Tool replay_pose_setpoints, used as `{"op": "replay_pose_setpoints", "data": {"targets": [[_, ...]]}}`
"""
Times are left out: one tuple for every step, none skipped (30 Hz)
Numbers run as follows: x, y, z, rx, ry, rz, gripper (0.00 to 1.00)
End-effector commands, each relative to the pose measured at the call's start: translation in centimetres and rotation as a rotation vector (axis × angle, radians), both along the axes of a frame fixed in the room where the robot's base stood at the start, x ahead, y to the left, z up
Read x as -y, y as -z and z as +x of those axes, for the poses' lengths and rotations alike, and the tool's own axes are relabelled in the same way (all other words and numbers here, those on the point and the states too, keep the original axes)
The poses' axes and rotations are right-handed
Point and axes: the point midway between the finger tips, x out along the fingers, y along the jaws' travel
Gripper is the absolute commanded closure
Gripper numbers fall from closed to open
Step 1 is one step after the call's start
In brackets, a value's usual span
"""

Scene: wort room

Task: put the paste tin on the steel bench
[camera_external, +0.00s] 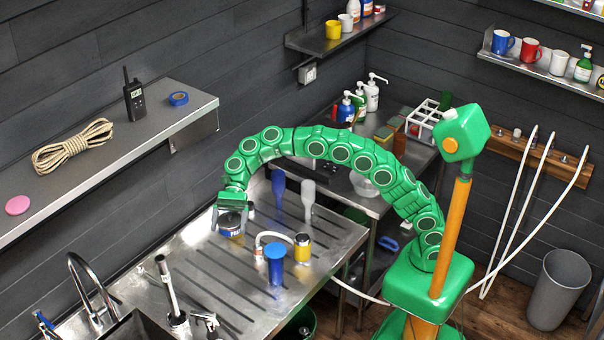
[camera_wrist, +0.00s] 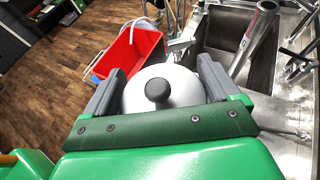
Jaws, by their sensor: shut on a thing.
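The paste tin (camera_external: 231,228) is a short tin with a blue label and lettering, hanging upright under my gripper (camera_external: 233,204) in the external view. My gripper is shut on it. In the wrist view my gripper (camera_wrist: 160,78) has its two grey fingers on either side of a pale round top with a dark knob, which is the held tin's top (camera_wrist: 188,88). The tin is over the left part of a ribbed steel draining top (camera_external: 215,300); I cannot tell whether it touches. Behind, a second steel bench (camera_external: 374,207) carries bottles and a white rack.
A blue cup-shaped thing (camera_external: 275,264), a yellow-bodied tin (camera_external: 302,248), and upright blue (camera_external: 279,188) and grey (camera_external: 308,197) utensils stand right of the held tin. A sink with a tap (camera_external: 90,295) is at front left. A red tub (camera_wrist: 130,55) is on the floor.

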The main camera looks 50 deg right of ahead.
Motion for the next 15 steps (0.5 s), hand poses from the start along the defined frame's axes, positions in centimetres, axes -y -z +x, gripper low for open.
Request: {"op": "replay_pose_setpoints", "data": {"targets": [[0.7, -0.1, 0.8, 0.001, 0.014, 0.002, 0.76], [1.1, -0.1, 1.2, 0.001, 0.02, 0.002, 0.76], [1.7, -0.1, 1.9, 0.001, 0.029, 0.003, 0.76], [2.2, -0.1, 2.4, 0.001, 0.038, 0.003, 0.76], [2.7, -0.2, 2.9, 0.001, 0.045, 0.003, 0.76], [3.5, -0.2, 3.7, 0.001, 0.058, 0.004, 0.76], [4.1, -0.2, 4.3, 0.001, 0.068, 0.004, 0.76], [4.8, -0.2, 5.0, 0.001, 0.079, 0.004, 0.76], [5.7, -0.3, 5.8, 0.001, 0.093, 0.005, 0.76], [6.6, -0.3, 6.6, 0.001, 0.107, 0.006, 0.76], [7.5, -0.3, 7.3, 0.002, 0.118, 0.006, 0.76], [8.7, -0.3, 8.3, 0.002, 0.137, 0.005, 0.76], [9.6, -0.3, 9.1, 0.003, 0.149, 0.005, 0.76], [10.6, -0.3, 9.8, 0.003, 0.162, 0.005, 0.76], [11.8, -0.4, 10.7, 0.003, 0.18, 0.005, 0.76]]}}
